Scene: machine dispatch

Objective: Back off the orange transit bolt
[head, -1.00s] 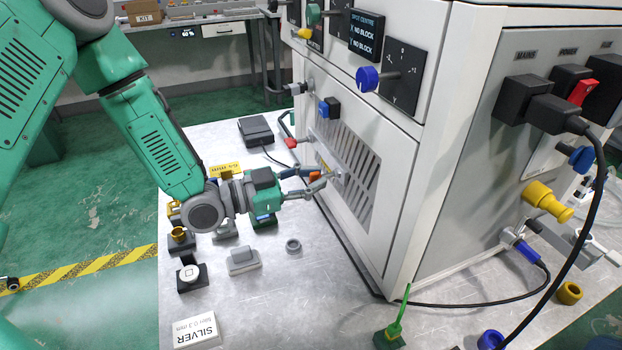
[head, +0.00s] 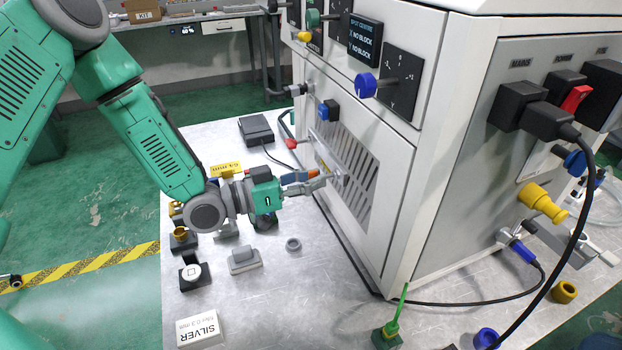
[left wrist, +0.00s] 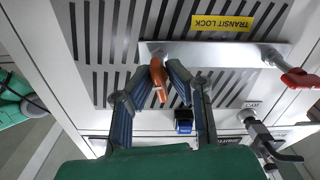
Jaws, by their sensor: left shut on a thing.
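The orange transit bolt (left wrist: 158,79) sits at one end of a silver bar (left wrist: 215,50) on the slotted panel, under a yellow TRANSIT LOCK label (left wrist: 222,22). My left gripper (left wrist: 160,82) is shut on the orange bolt, with one finger on each side of it. In the head view my left gripper (head: 318,179) reaches the slotted front of the machine (head: 347,170), and the orange bolt (head: 314,174) is partly hidden by the fingers. How far the bolt is turned out cannot be told. My right gripper is not in view.
A red-handled part (left wrist: 300,78) stands at the bar's other end. A blue button (left wrist: 184,122) is close to the fingers.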

